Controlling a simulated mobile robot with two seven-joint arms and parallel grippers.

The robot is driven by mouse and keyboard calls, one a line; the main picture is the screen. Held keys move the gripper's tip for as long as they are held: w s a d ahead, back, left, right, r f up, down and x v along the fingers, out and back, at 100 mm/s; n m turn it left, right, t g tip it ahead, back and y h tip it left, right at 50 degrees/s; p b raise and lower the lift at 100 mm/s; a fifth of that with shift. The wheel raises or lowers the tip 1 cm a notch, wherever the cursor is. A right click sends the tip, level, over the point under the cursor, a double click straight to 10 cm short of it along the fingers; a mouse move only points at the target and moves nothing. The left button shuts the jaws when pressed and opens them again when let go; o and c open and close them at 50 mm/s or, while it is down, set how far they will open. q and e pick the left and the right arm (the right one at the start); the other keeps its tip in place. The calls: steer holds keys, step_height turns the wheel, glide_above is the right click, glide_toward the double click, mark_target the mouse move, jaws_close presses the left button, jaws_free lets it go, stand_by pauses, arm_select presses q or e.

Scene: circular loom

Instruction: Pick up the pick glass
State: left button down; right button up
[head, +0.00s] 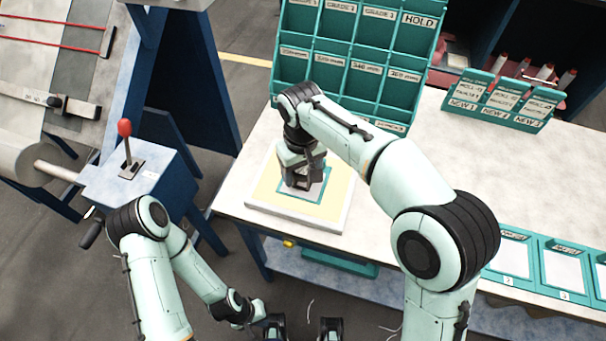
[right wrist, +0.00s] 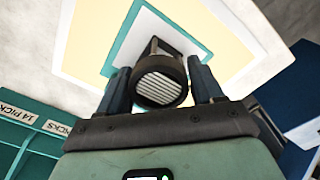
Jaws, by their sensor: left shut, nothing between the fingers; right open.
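The pick glass (right wrist: 160,82) is a dark round-headed piece with a striped pale face; it shows in the right wrist view between the two fingers of my right gripper (right wrist: 163,88). The fingers are open, one on each side of it; I cannot tell whether either touches it. In the head view my right gripper (head: 303,178) points down over a teal-edged white card on a yellow pad (head: 262,190), and hides most of the pick glass. My left gripper (head: 258,311) is shut and empty, low in the head view, away from the table.
The pad lies at the left end of a pale table (head: 390,285). A teal sorting rack (head: 345,60) stands behind it, and a smaller teal holder (head: 500,103) is at the back right. Teal-framed trays (head: 560,270) line the front right. A blue loom box with a red-knobbed lever (head: 126,145) stands left.

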steer(key=shift+f, duration=0.35)
steer(key=c, duration=0.6)
steer(key=shift+c, duration=0.3)
steer(key=shift+r, duration=0.15)
